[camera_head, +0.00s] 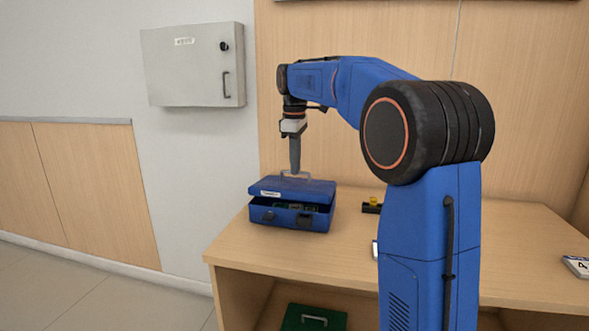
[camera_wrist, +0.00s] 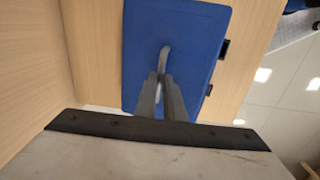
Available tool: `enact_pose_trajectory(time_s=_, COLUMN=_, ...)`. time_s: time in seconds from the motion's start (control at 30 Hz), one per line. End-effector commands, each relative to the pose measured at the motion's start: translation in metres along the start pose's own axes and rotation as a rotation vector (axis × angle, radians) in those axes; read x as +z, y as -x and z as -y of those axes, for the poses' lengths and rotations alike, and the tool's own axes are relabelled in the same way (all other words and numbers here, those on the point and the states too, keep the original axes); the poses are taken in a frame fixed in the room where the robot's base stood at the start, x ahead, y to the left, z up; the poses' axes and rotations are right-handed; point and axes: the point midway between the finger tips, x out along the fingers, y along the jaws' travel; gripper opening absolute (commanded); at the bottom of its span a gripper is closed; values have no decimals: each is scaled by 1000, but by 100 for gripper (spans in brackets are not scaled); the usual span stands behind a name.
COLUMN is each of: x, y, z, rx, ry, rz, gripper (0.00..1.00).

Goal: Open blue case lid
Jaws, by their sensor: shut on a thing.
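The blue case (camera_head: 288,214) stands on the wooden counter near its left end. Its blue lid (camera_head: 275,189) is raised a little, with a dark gap at the front where some contents show. A metal handle sits on top of the lid; in the wrist view the handle (camera_wrist: 164,58) rises from the blue lid (camera_wrist: 190,45). My gripper (camera_head: 295,172) points down at the handle from above. In the wrist view its fingers (camera_wrist: 162,85) are closed together around the handle's near end. The far side of the case is hidden.
A small black holder with a yellow item (camera_head: 372,204) lies right of the case on the counter (camera_head: 345,240). A green case (camera_head: 313,318) sits on the shelf below. A grey wall box (camera_head: 192,65) hangs at the left. A white sign (camera_head: 576,266) lies far right.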

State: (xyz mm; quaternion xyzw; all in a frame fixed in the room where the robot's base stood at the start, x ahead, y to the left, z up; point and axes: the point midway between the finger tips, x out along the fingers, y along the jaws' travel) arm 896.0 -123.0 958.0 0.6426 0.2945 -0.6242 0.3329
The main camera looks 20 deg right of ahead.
Motion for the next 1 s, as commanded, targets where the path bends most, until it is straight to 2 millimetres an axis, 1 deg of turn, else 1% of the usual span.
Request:
enact_pose_trajectory(time_s=0.2, x=0, y=12, z=-23, rx=9, ry=-1, rz=-1, gripper=0)
enact_pose_trajectory(time_s=0.6, x=0, y=22, z=-63, rx=9, ry=-1, rz=0, gripper=0)
enact_pose_trajectory(time_s=0.8, x=0, y=22, z=-75, rx=8, ry=-1, rz=1, gripper=0)
enact_pose_trajectory(time_s=1.0, x=0, y=22, z=-81, rx=7, ry=-1, rz=1, gripper=0)
